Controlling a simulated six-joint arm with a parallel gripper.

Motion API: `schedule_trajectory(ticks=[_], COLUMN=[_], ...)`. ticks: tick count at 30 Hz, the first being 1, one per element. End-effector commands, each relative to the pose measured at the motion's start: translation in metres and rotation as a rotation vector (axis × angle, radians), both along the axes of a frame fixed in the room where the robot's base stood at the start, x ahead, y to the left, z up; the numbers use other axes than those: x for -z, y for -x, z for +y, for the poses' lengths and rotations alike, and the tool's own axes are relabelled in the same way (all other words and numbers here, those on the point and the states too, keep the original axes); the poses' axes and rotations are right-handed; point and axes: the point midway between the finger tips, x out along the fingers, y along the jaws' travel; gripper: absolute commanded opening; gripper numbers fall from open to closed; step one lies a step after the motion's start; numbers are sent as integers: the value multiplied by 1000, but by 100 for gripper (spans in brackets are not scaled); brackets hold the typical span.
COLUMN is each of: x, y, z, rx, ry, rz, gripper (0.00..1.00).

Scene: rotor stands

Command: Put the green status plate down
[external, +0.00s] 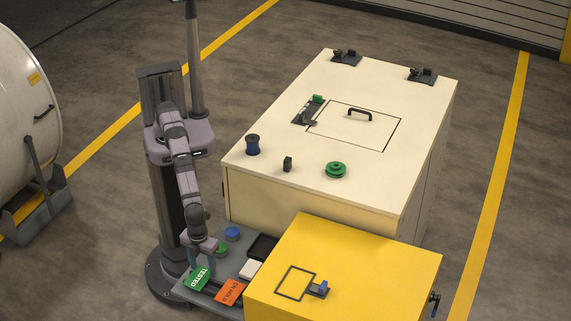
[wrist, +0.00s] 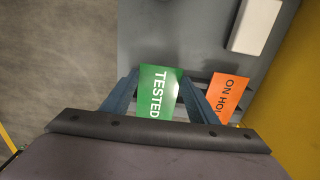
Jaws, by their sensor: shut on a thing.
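The green status plate (external: 197,278), marked "TESTED", is at the left front of the grey tray shelf (external: 217,292). It also shows in the wrist view (wrist: 157,92), between the two blue fingers of my gripper (wrist: 160,88). My gripper (external: 198,262) is shut on the green plate. Whether the plate touches the shelf I cannot tell.
An orange "ON HOLD" plate (external: 230,292) lies just right of the green plate. A white block (external: 250,270), a black tray (external: 263,247), and green (external: 221,250) and blue (external: 232,233) round parts sit behind. The yellow cabinet (external: 370,262) stands close on the right.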

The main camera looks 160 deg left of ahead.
Motion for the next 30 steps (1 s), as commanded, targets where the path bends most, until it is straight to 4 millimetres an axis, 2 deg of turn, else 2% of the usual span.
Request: schedule_trajectory(ticks=[9, 15, 19, 26, 30], x=[-52, -79, -88, -91, -98], y=[-1, -1, 0, 0, -1], z=[0, 0, 0, 1, 11], rx=[0, 0, 0, -1, -19], ry=[1, 0, 0, 1, 0], rz=[-4, -1, -1, -1, -1], gripper=[14, 14, 14, 14, 14])
